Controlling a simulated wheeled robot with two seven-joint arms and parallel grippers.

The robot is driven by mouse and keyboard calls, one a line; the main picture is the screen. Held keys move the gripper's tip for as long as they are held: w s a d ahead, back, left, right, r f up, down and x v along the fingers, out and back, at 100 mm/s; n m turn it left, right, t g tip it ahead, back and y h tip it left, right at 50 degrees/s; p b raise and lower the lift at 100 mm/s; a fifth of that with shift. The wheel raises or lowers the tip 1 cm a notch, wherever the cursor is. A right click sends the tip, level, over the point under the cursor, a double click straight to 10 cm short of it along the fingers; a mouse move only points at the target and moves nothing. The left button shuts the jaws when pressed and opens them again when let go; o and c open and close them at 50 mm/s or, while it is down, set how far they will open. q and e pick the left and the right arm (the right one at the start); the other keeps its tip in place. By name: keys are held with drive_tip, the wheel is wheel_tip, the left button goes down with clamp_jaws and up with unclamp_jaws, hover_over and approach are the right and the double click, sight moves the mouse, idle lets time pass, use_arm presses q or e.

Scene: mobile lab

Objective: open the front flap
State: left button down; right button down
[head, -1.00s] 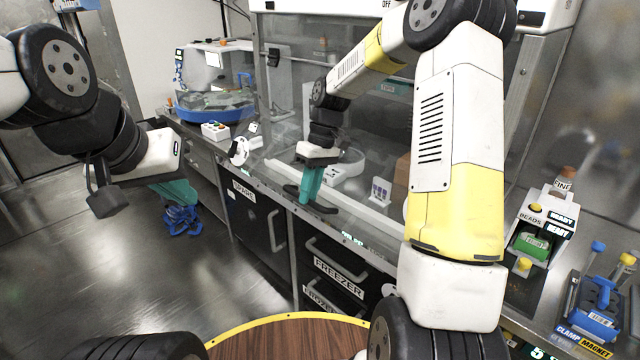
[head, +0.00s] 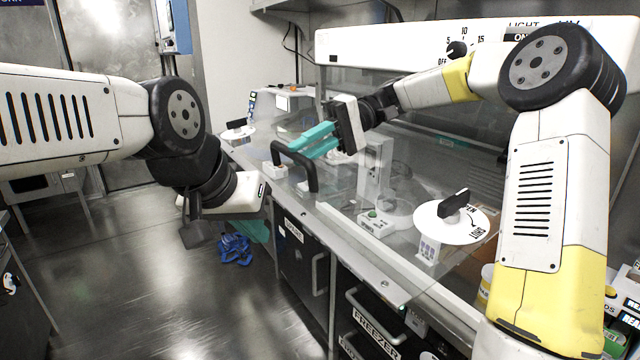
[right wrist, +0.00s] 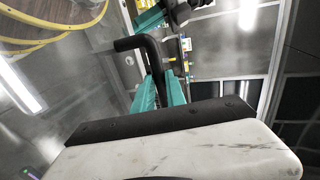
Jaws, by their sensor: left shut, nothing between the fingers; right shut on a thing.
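The front flap (head: 345,190) is a clear panel on the bench cabinet, with a black arched handle (head: 312,172) near its left part. My right gripper (head: 306,143) is shut on this handle. Its teal fingers point left in the head view. In the right wrist view the black handle (right wrist: 153,62) passes between the teal fingers (right wrist: 160,95). The flap's exact tilt is hard to tell through the clear panel. My left gripper (head: 258,230) is shut and empty, low in front of the bench. Part of its arm hides it.
White round dials with black knobs sit at the flap's right (head: 453,220) and left (head: 238,132). The freezer drawer (head: 372,325) is below. Blue straps (head: 235,250) show beyond the left gripper.

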wheel_tip(320, 180, up, 7)
drive_tip(key=g+y, duration=0.1)
drive_tip(key=y, duration=0.1)
drive_tip(key=shift+w+d+r+g, duration=0.2)
drive_tip(key=shift+w+d+g, duration=0.1)
drive_tip(key=shift+w+d, duration=0.1)
drive_tip(key=c, duration=1.4)
unclamp_jaws()
drive_tip(key=shift+o, duration=0.2)
